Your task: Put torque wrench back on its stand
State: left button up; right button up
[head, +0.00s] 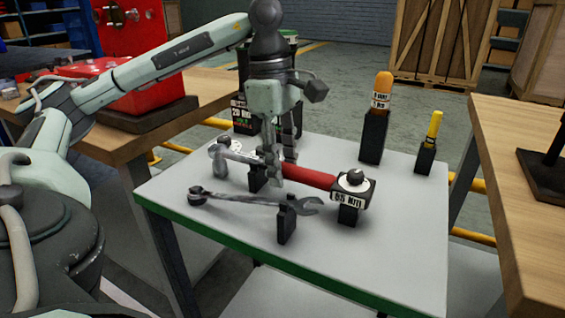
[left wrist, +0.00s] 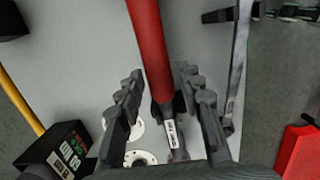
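The torque wrench has a red handle (head: 308,176) and a grey metal shaft with a ratchet head at the left end. It lies across the white table, above a black post (head: 258,178) near its shaft and a black stand (head: 349,214) under its right end, by a 65 NM label. I cannot tell whether it is seated on them. My left gripper (head: 271,170) points down over the wrench where handle meets shaft. In the left wrist view the red handle (left wrist: 150,45) runs between its open fingers (left wrist: 163,105), with gaps on both sides. My right gripper is not in view.
A spanner (head: 245,199) lies in front on a black holder (head: 287,224). An orange-handled tool (head: 383,90) and a yellow-handled tool (head: 434,125) stand at the back right. A labelled dark box (head: 243,118) is behind the gripper. The table's front right is clear.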

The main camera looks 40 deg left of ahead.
pick_arm(q)
jog(key=shift+o, duration=0.6)
notch_tip(320, 180, up, 12)
jog(key=a, duration=0.1)
jog(key=shift+s+a, duration=0.2)
dwell(0.3)
jog(key=shift+f, duration=0.1)
dwell(0.5)
